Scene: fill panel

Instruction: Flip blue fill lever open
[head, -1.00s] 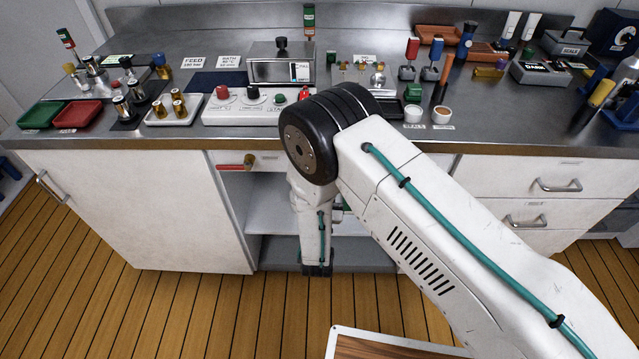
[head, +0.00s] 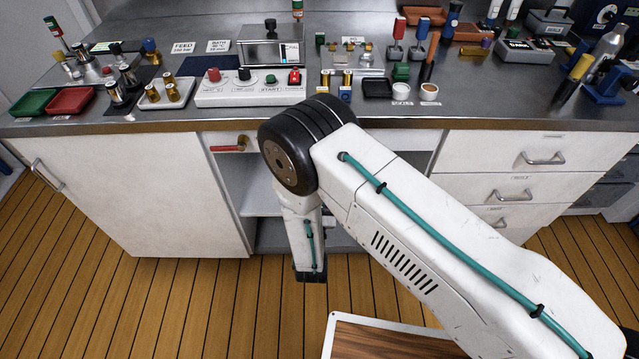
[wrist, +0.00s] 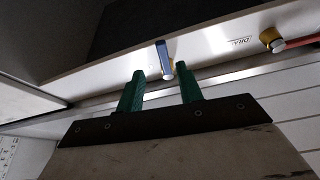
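The blue fill lever (wrist: 164,56) shows in the wrist view as a short blue bar on the pale panel edge, standing about upright in the picture, with a bit of brass at its lower end. My gripper (wrist: 162,80) has its two green fingers spread apart, with nothing held between them. The lever lies in line with the gap between the fingertips, at or just beyond them; I cannot tell whether either finger touches it. In the head view my arm hides the blue lever and the fingers.
A red lever on a brass valve (wrist: 272,40) sits to the right beside a DRAIN label; it also shows in the head view (head: 228,146). An open cabinet bay (head: 255,190) is below the counter (head: 400,122). Drawers (head: 530,175) stand to the right.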

